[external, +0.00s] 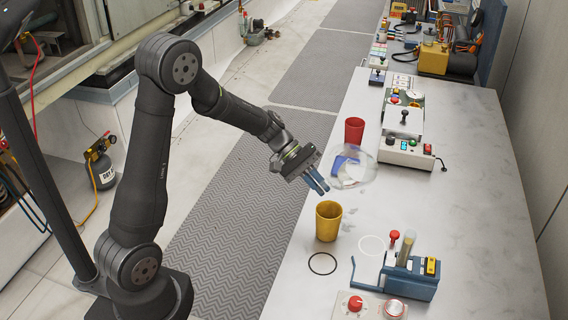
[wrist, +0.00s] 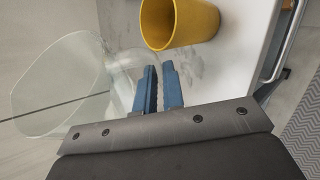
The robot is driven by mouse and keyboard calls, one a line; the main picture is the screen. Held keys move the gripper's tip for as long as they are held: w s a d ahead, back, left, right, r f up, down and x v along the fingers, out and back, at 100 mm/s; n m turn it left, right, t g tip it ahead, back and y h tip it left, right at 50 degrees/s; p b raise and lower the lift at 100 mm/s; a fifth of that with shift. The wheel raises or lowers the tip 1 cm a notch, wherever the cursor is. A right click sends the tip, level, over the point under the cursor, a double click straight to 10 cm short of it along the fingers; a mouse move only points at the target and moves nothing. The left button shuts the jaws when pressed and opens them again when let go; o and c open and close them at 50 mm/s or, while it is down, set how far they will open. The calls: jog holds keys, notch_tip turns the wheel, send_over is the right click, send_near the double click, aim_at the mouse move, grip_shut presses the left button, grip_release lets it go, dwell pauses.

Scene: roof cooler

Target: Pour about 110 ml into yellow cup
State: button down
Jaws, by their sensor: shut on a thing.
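The yellow cup (external: 328,222) stands upright on the bench below my gripper, and its opening shows at the top of the wrist view (wrist: 180,22). My gripper (external: 318,184) is above and slightly left of the cup, its blue fingers close together in the wrist view (wrist: 158,90). It is shut on a clear jug (external: 360,178), which is held off to the right of the fingers in the external view. The jug fills the left of the wrist view (wrist: 60,85), looks tilted, and has its wide mouth away from my gripper. I cannot make out any liquid or stream.
A red cup (external: 354,131) stands behind the jug. A black ring (external: 322,263) and a white ring (external: 371,245) mark the bench near the yellow cup. A blue device (external: 410,275), a red-button box (external: 368,305) and a white instrument (external: 405,140) occupy the bench; its right side is clear.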

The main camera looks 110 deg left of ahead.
jog(key=shift+d+r+h, duration=0.15)
jog(key=shift+r+h, duration=0.15)
jog(key=shift+r, duration=0.15)
dwell(1.7)
jog(key=h, duration=0.1)
jog(key=n+h, duration=0.1)
jog(key=n+g+h, duration=0.1)
jog(key=shift+w+a+f+b, duration=0.1)
jog(key=shift+a+f+b, duration=0.25)
jog(key=shift+w+a+f+n+g+h, duration=0.1)
jog(key=shift+w+a+n+g+h, duration=0.1)
jog(key=shift+a+n+h, duration=0.65)
jog(key=shift+w+a+f+n+g+h, duration=0.1)
jog(key=shift+w+a+n+g+h, duration=0.1)
jog(key=shift+a+n+h, duration=0.6)
jog(key=shift+d+r+h, duration=0.1)
jog(key=shift+d+h, duration=0.25)
dwell(1.5)
